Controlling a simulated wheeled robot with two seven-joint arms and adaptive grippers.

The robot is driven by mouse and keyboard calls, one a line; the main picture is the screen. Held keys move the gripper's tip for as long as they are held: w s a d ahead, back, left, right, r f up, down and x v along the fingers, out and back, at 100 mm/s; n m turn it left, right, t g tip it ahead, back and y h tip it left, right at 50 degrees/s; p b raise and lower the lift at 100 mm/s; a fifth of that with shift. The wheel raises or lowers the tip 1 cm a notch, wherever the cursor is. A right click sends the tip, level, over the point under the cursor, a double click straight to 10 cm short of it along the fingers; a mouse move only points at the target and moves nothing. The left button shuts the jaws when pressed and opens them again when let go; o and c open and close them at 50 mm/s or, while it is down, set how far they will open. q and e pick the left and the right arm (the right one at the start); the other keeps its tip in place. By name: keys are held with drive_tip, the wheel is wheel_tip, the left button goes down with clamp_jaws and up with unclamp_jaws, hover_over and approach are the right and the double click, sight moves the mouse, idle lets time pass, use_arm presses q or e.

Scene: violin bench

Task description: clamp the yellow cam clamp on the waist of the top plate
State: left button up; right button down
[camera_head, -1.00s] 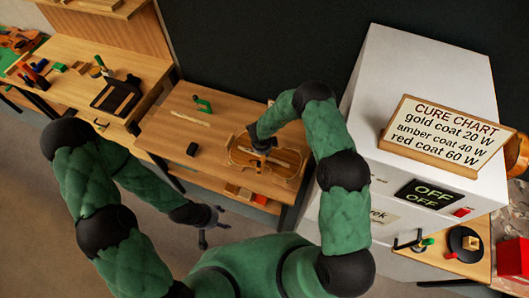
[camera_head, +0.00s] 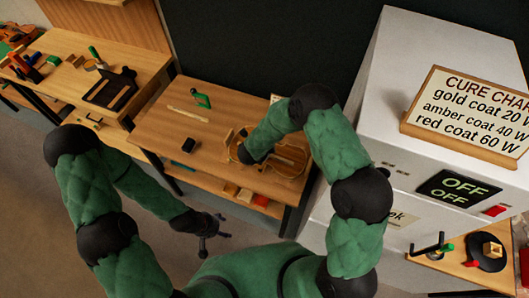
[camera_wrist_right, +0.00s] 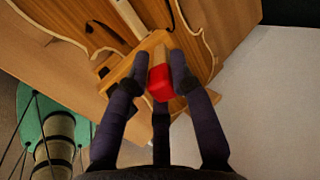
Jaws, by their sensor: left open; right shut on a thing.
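The top plate (camera_head: 292,158) is a violin-shaped wooden board on the middle bench. In the right wrist view, the top plate (camera_wrist_right: 122,38) shows an f-hole and a pale curved edge. My right gripper (camera_wrist_right: 161,75) is shut on a wooden clamp-like piece with a red block (camera_wrist_right: 160,83), close to the plate's edge; whether it touches is unclear. I see no clear yellow on this piece. In the head view, my right gripper (camera_head: 246,157) is dark at the plate's left part, its fingers hidden. My left gripper (camera_head: 213,236) is open and empty, in front of the bench.
A white oven (camera_head: 400,100) stands at the right. Coloured pieces (camera_head: 245,195) lie on a shelf below the bench.

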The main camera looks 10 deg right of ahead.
idle(0.5)
drive_tip(key=c, duration=1.2)
unclamp_jaws()
drive_tip(key=shift+o, duration=0.2)
drive_tip(key=v, duration=1.2)
drive_tip(key=shift+o, duration=0.3)
